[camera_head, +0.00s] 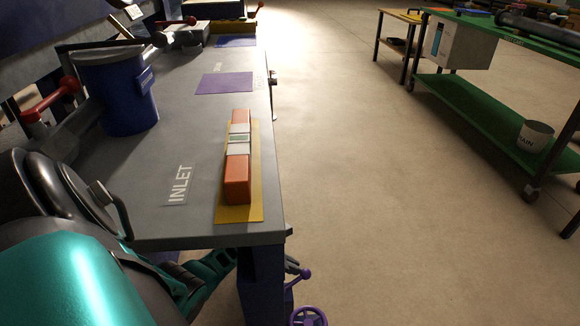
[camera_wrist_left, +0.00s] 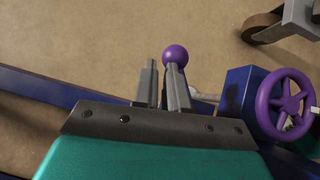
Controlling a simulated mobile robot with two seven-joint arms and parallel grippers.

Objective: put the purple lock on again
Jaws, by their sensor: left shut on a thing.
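My left gripper (camera_head: 292,265) is low beside the near right corner of the grey bench, at the dark blue leg. In the left wrist view its two grey fingers (camera_wrist_left: 164,88) stand close together, shut on a purple-knobbed lever. The round purple knob (camera_wrist_left: 175,55) sticks out just past the right fingertip. The lever (camera_head: 299,277) also shows in the head view, beside the fingers. The part between the fingers is mostly hidden. A purple handwheel (camera_head: 309,317) is just below; it shows in the wrist view (camera_wrist_left: 286,104) on a blue block. My right gripper is not in view.
The grey bench top (camera_head: 195,150) holds an orange and white level (camera_head: 238,165) on a yellow mat, a bare purple mat (camera_head: 225,83) and a blue pot (camera_head: 120,95). A green cart (camera_head: 480,110) stands at the right. The floor between is clear.

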